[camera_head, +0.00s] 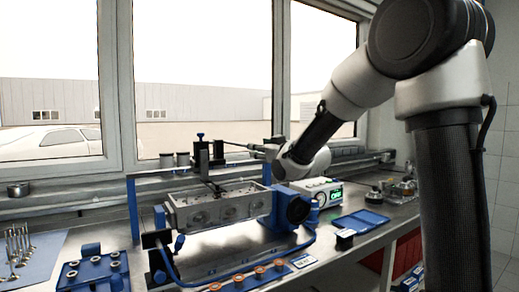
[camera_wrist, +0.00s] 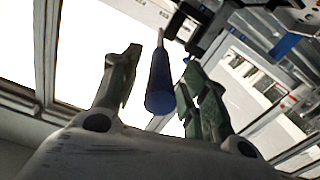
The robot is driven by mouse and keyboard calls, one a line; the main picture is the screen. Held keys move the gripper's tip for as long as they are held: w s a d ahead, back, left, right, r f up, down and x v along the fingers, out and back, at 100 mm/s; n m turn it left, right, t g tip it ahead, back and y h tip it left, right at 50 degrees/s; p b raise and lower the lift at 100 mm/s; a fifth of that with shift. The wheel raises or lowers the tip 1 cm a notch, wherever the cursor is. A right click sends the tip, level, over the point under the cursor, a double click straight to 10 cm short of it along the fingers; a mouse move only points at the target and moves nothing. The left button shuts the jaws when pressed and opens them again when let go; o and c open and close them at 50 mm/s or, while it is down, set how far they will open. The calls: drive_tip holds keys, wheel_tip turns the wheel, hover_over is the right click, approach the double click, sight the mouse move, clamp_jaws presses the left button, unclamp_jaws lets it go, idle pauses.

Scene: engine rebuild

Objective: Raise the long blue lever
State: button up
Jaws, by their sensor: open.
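The long lever shows in the wrist view as a blue handle (camera_wrist: 160,85) on a thin pale rod. In the head view its thin rod (camera_head: 240,146) runs right from a dark clamp-like tool (camera_head: 208,158) above the grey cylinder head (camera_head: 218,205). My gripper (camera_wrist: 163,72) is open, with one finger on each side of the blue handle. Whether either finger touches it I cannot tell. In the head view my gripper (camera_head: 271,150) is at the rod's right end, and the blue handle is mostly hidden there.
A blue stand (camera_head: 283,212) carries the cylinder head. A lit green-display device (camera_head: 318,190) and a blue tray (camera_head: 360,221) are to the right. A blue tray of rings (camera_head: 93,270) and valves (camera_head: 17,245) are at left. Windows are behind.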

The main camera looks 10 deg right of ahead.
drive_tip(key=shift+w+a, duration=0.2)
drive_tip(key=shift+w, duration=0.45)
clamp_jaws()
drive_tip(key=shift+r, duration=0.15)
